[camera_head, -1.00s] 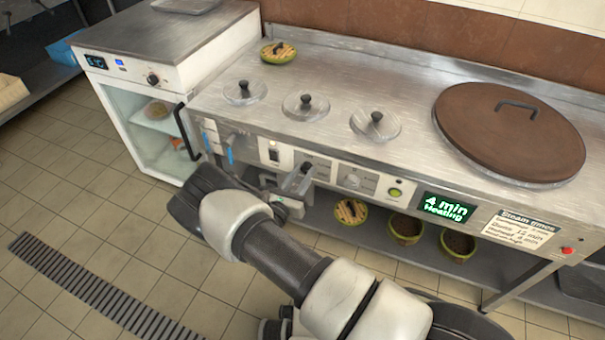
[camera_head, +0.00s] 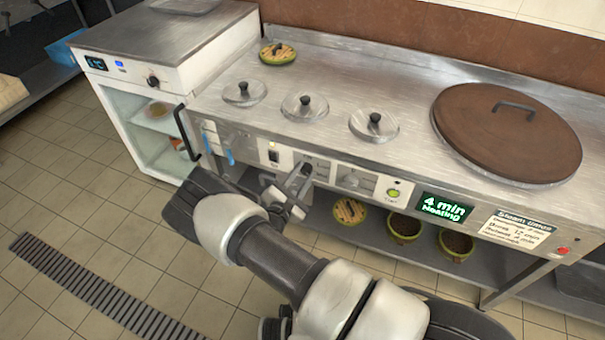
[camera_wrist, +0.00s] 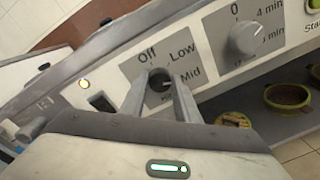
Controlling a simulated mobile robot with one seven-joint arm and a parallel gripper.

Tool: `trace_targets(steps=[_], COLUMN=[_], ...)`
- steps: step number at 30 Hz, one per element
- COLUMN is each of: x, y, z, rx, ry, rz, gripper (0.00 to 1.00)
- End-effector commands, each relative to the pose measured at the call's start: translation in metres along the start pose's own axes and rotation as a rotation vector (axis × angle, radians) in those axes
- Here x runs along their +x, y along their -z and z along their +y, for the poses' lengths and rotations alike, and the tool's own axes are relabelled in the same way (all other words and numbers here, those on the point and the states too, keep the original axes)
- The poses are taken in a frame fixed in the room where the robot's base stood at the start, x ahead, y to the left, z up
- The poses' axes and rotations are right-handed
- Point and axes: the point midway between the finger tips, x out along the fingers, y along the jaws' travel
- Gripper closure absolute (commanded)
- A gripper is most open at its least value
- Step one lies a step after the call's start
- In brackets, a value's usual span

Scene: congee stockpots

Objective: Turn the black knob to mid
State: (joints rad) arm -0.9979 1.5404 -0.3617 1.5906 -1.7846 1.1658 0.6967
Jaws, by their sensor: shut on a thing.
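The black knob (camera_wrist: 159,78) is on the front panel (camera_wrist: 128,68), ringed by the labels Off, Low and Mid; a lower label is partly hidden. My gripper (camera_wrist: 158,82) has one finger on each side of the knob and is shut on it. A small light mark on the knob seems to face right, towards Mid, but it is too small to be sure.
A grey timer knob (camera_wrist: 243,39) sits to the right, beside the green start button (camera_head: 394,193) and a display (camera_head: 444,207) reading "4 min Heating". Lidded pots and a large brown lid (camera_head: 508,132) are on the counter. Bowls (camera_head: 404,228) stand on the shelf below.

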Motion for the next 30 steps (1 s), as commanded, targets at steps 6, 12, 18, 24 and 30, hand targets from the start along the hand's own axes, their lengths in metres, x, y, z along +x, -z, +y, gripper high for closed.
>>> trace_targets(steps=[6,12,18,24,30], x=[-0.0005,-0.0005,-0.0006,-0.0006,-0.0004], y=[0.0003,0.0006,0.0007,0.0007,0.0004], z=[-0.0011,-0.0012,-0.0012,-0.0012,-0.0007], rx=[0.066,0.087,0.088,0.087,0.087], ry=[0.001,0.000,0.000,0.000,-0.001], rz=[0.006,0.007,0.007,0.007,0.006], gripper=[0.94,0.94,0.94,0.61,0.53])
